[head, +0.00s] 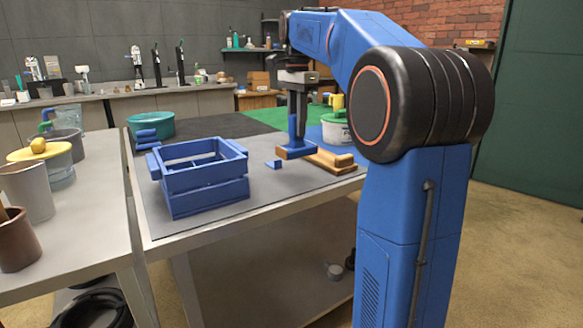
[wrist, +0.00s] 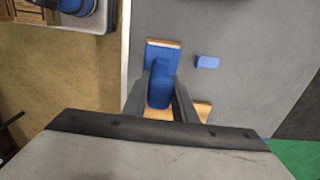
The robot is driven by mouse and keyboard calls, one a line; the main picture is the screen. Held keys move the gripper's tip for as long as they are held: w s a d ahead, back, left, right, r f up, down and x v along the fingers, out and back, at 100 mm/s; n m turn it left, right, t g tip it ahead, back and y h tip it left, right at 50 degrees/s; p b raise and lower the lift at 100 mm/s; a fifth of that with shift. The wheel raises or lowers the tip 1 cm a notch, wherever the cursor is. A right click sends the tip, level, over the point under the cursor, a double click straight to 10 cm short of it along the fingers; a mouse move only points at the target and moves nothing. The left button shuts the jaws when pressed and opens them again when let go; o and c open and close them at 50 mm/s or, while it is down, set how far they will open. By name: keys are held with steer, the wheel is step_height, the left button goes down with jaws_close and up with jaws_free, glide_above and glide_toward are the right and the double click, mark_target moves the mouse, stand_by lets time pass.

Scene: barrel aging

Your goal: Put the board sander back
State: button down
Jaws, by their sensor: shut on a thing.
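The board sander (head: 296,151) is a blue block with a wooden edge and an upright blue handle. My gripper (head: 297,112) points down over the grey table and is shut on that handle. In the wrist view, the sander (wrist: 162,52) shows its blue top, and the handle (wrist: 160,90) stands between the fingers of my gripper (wrist: 160,95). A light wooden piece (head: 333,163) lies at the sander's right; part of the wood shows below the fingers in the wrist view. I cannot tell whether the sander touches it or the table.
A small blue block (head: 273,164) lies beside the sander. A blue slatted crate (head: 207,190) stands at the table's left, with a teal basin (head: 152,126) behind. A white tub (head: 336,128) stands behind the wooden piece.

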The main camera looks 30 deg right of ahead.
mark_target(297, 149)
steer(key=shift+f, duration=3.9)
steer(key=shift+f, duration=0.15)
steer(key=c, duration=1.5)
jaws_free()
steer(key=shift+o, duration=0.2)
step_height(297, 149, up, 12)
steer(key=shift+r, duration=0.15)
steer(key=shift+a, duration=0.1)
